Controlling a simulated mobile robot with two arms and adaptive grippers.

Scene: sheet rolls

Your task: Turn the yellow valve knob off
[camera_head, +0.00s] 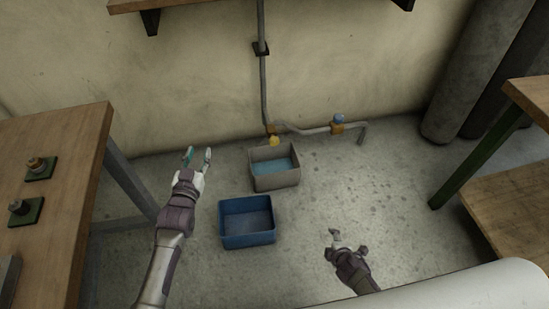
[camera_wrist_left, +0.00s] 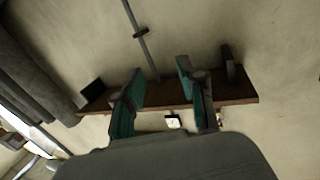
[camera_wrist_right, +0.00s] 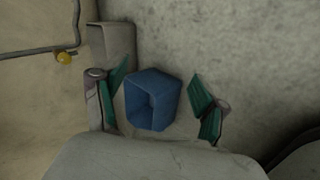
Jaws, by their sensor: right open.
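The yellow valve knob (camera_head: 274,141) sits low at the wall, on the pipe just behind a grey bin. It also shows at the upper left of the right wrist view (camera_wrist_right: 64,58). My left gripper (camera_head: 198,157) is open and empty, left of the knob and the grey bin. In the left wrist view its fingers (camera_wrist_left: 156,92) are apart in front of the wall shelf; the knob is not seen there. My right gripper (camera_head: 347,243) is open and empty, low and right of the bins. The blue bin shows between its fingers (camera_wrist_right: 158,90) in the right wrist view.
The grey bin (camera_head: 275,182) holds bluish water under the knob. An empty-looking blue bin (camera_head: 247,238) stands in front. A blue knob (camera_head: 339,119) is on the pipe (camera_head: 305,131) to the right. Wooden tables (camera_head: 50,150) flank both sides; a wall shelf (camera_wrist_left: 240,99) is above.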

